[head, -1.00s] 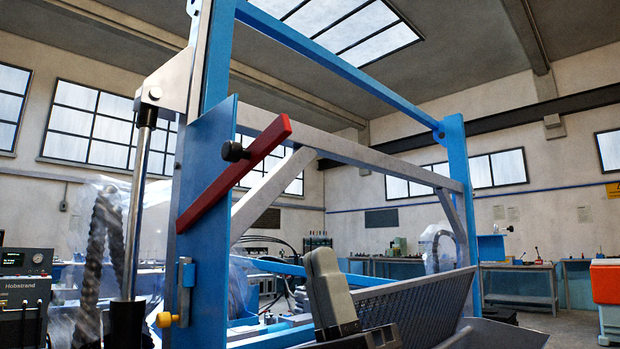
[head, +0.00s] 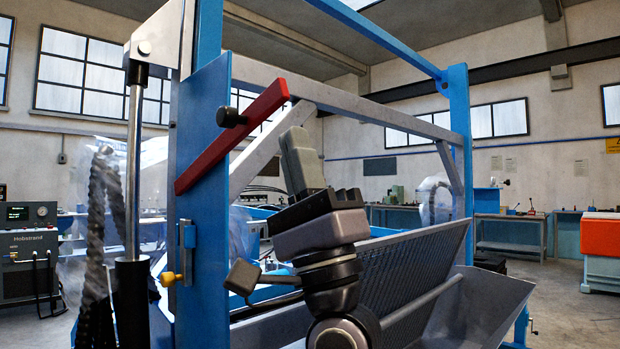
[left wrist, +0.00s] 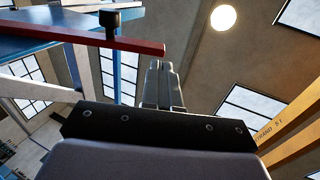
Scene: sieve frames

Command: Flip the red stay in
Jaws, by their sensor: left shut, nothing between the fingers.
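The red stay (head: 226,143) is a flat bar slanting up to the right across the blue upright plate (head: 203,150), with its upper end sticking out past the plate's right edge. A black knob (head: 231,117) sits beside its middle. My left gripper (head: 294,135) points upward with its fingers shut and empty, to the right of and below the stay's upper end in the head view. In the left wrist view the stay (left wrist: 90,36) crosses the upper left, its end close to the shut fingertips (left wrist: 159,66). I cannot tell whether they touch. My right gripper is in neither view.
A grey beam (head: 380,125) with diagonal braces runs behind my gripper to the far blue post (head: 459,150). A perforated grey tray (head: 415,265) lies below right. A yellow-knobbed latch (head: 168,279) is low on the blue plate. A metal rod (head: 134,170) stands at left.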

